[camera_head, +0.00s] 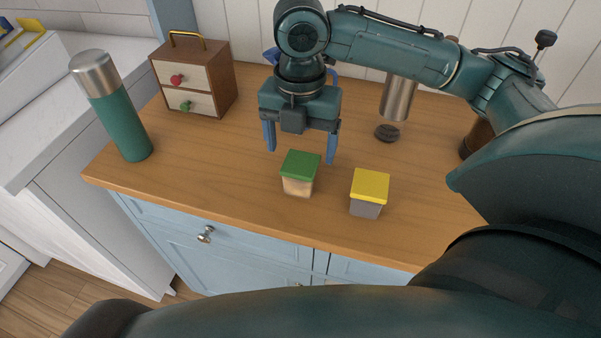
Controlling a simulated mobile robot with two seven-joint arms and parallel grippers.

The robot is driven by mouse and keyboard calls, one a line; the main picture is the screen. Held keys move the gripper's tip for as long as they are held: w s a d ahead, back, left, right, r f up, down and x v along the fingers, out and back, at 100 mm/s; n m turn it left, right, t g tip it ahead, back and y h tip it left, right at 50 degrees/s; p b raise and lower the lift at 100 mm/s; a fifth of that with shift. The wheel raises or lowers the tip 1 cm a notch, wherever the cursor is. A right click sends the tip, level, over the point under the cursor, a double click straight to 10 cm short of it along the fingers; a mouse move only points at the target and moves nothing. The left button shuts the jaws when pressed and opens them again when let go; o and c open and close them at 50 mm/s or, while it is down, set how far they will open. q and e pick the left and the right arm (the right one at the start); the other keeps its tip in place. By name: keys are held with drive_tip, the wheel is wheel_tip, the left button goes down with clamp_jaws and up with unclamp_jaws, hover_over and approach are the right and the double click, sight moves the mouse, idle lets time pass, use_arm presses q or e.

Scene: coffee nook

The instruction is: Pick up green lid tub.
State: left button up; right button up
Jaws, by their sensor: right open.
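The green lid tub (299,174) stands upright on the wooden counter, near its front edge, with a green top and a tan lower body. My right gripper (300,150) points down just behind and above the tub. Its two blue fingers are spread apart, with nothing between them that I can see. The tub appears apart from the fingers, though the exact height gap is hard to tell. My left gripper is not in view.
A yellow-lidded grey tub (369,192) stands just right of the green one. A green flask (119,115) and a small drawer box (194,78) stand at the left. A metal cylinder (397,98) and dark disc (387,133) are behind. The counter (215,160) is clear left of the tub.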

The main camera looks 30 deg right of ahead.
sight(300, 163)
drive_tip(key=f, duration=0.4)
drive_tip(key=shift+w+d+f, duration=0.2)
drive_tip(key=shift+f, duration=0.15)
drive_tip(key=c, duration=1.1)
drive_tip(key=shift+r, duration=0.1)
